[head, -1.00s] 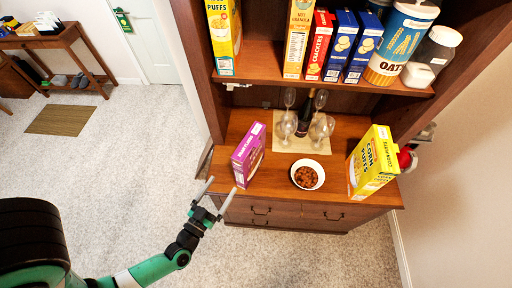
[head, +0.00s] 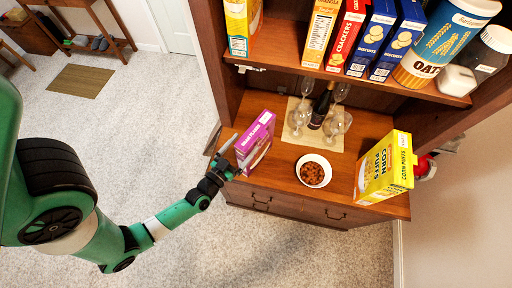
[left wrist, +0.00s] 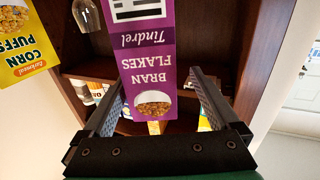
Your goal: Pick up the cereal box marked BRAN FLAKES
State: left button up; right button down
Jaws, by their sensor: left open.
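The purple BRAN FLAKES box (head: 255,142) stands upright near the left front edge of the hutch counter. It also shows in the left wrist view (left wrist: 148,60), upside down in the picture, with its printed name readable. My left gripper (head: 235,155) is open at the front left side of the box. In the left wrist view its two fingers (left wrist: 155,80) reach forward, one on each side of the box, with visible gaps. The head view does not show clearly how deep the box sits between them. My right gripper is in neither view.
A bowl of cereal (head: 313,171) and a yellow CORN PUFFS box (head: 384,168) stand right of the box. Glasses and a dark bottle (head: 320,105) stand behind on a mat. The loaded shelf (head: 350,83) hangs above. Open floor lies left.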

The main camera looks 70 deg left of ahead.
aim_at(253, 137)
pick_arm(q)
jog(key=x, duration=0.5)
jog(key=shift+w+d, duration=0.25)
jog(key=shift+w, duration=0.1)
grip_shut()
